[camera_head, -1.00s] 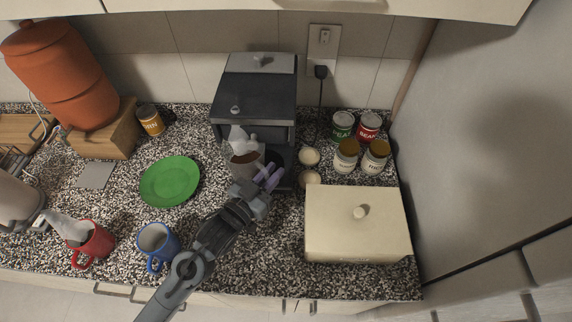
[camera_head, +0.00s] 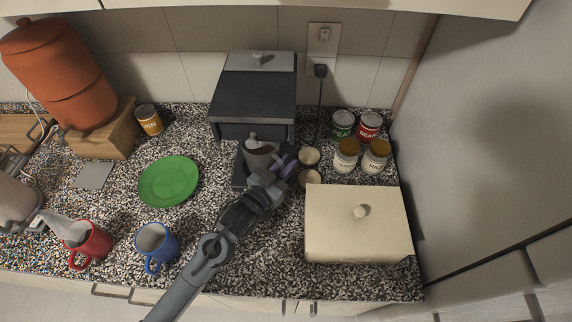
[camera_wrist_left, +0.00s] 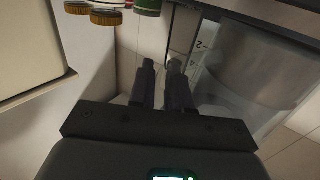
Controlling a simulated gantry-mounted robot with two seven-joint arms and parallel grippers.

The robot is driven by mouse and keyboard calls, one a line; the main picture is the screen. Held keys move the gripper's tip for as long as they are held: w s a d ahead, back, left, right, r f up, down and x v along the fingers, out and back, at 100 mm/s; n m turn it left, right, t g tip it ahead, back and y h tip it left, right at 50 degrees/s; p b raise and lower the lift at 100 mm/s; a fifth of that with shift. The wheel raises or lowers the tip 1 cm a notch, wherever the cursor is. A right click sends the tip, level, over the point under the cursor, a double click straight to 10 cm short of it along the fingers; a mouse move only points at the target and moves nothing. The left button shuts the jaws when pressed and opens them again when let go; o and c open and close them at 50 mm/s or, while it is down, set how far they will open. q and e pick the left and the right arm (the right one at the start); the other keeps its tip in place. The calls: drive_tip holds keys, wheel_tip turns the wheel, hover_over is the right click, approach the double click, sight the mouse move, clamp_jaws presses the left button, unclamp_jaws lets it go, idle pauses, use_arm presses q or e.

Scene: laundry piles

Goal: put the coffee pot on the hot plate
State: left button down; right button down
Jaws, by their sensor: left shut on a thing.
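My right gripper is not in view.
A cream box (camera_head: 345,225) and two small round cups (camera_head: 308,157) are right of the left gripper. Several cans and jars (camera_head: 376,155) stand behind the box. A green plate (camera_head: 169,181), a blue mug (camera_head: 156,245) and a red mug (camera_head: 92,245) are to the left.

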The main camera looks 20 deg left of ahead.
use_arm(q)
drive_tip(key=shift+r, duration=0.1)
drive_tip(key=c, duration=1.5)
unclamp_jaws()
drive_tip(key=o, duration=0.4)
drive_tip(key=v, duration=1.2)
drive_tip(key=shift+p, duration=0.3)
drive_tip(key=shift+r, duration=0.1)
